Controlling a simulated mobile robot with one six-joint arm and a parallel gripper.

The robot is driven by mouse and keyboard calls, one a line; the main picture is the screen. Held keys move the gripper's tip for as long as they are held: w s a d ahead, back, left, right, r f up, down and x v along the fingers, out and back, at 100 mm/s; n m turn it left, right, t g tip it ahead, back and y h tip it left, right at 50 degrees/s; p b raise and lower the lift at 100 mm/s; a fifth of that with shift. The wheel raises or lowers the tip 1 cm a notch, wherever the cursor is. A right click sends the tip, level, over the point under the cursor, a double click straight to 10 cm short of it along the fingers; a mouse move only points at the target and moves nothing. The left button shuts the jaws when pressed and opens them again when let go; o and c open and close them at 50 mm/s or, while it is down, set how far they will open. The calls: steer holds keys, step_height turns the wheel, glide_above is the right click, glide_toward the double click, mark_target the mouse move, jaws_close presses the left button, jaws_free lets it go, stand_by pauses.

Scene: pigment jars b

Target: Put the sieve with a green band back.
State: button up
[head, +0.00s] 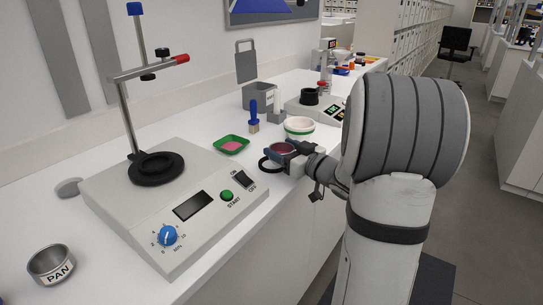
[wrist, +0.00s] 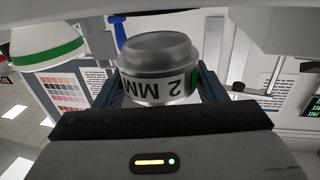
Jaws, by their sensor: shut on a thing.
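My gripper (head: 283,150) is shut on a grey metal sieve (wrist: 158,55) with a white label that reads "2 MM" upside down in the wrist view. A small green patch shows at its right edge; I cannot tell if it is a band. In the head view the held sieve is mostly hidden by the fingers and looks dark pinkish inside. It is over the counter near the front edge, beside a black ring (head: 267,165). A white bowl-like vessel with a green band (head: 299,128) stands just behind; it also shows in the wrist view (wrist: 45,45).
A large shaker machine (head: 150,215) with a black round seat (head: 156,168) fills the left. A green tray (head: 231,145) with pink powder, a blue-handled brush (head: 254,115), a grey box (head: 259,97) and a balance (head: 315,108) stand behind. A PAN (head: 51,265) is front left.

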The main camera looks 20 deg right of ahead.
steer(key=shift+w+a+f, duration=0.25)
steer(key=shift+w, duration=0.2)
steer(key=shift+w+a+f, duration=0.2)
steer(key=shift+w+f, duration=0.05)
steer(key=shift+w, duration=0.15)
steer(key=shift+w+a+f+b, duration=0.15)
steer(key=shift+w+a+f, duration=0.05)
steer(key=shift+w+f, duration=0.25)
steer(key=shift+w+a+f+b, duration=0.15)
steer(key=shift+w+f, duration=0.25)
steer(key=shift+w, duration=0.05)
steer(key=shift+c, duration=0.4)
steer(key=o, duration=1.1)
steer(key=shift+s, duration=0.1)
steer(key=v, duration=1.2)
steer(key=shift+p, duration=0.35)
steer(key=shift+r, duration=0.1)
